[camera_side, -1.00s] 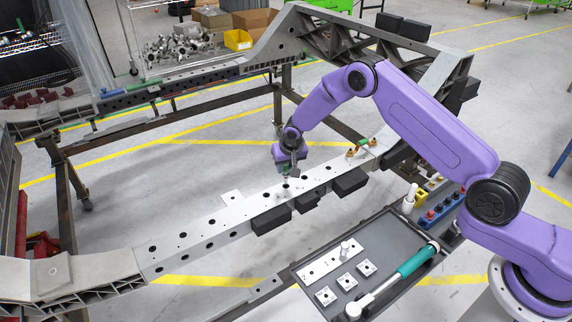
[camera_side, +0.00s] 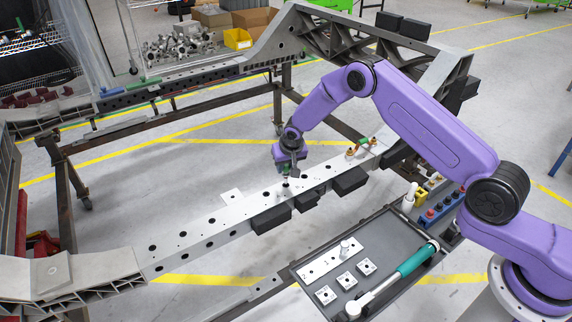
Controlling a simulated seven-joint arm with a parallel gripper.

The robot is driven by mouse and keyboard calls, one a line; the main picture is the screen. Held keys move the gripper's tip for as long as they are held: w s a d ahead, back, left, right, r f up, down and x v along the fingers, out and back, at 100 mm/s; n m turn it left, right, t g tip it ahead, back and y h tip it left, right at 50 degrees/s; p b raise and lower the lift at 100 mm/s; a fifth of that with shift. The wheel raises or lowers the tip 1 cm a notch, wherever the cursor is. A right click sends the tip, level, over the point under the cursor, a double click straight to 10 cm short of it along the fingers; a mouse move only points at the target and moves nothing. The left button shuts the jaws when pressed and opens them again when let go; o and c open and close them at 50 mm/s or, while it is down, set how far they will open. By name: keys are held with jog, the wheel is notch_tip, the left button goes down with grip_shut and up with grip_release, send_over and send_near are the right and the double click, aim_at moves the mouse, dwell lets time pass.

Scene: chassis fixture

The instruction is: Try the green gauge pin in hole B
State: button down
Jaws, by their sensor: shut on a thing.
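My gripper (camera_side: 289,172) points down over the middle of the pale rail (camera_side: 211,226), close above its top face. It is shut on the green gauge pin (camera_side: 285,171), which shows only as a small green and dark shape between the fingers. The pin's lower end is at or just above a dark spot on the rail; I cannot tell whether it is inside a hole. Several dark holes run along the rail, and no letter B is readable, so I cannot tell which hole is under the pin.
Black blocks (camera_side: 271,220) stick out along the rail's near side. Copper-coloured fittings (camera_side: 351,153) stand on the rail to the right. A grey tray (camera_side: 386,228) in front holds a plate with an upright peg, small square blocks and a teal-handled wrench (camera_side: 413,262).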

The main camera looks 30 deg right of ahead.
jog(key=shift+f, duration=1.1)
jog(key=c, duration=0.8)
grip_release()
jog(key=shift+o, duration=0.2)
jog(key=shift+r, duration=4.5)
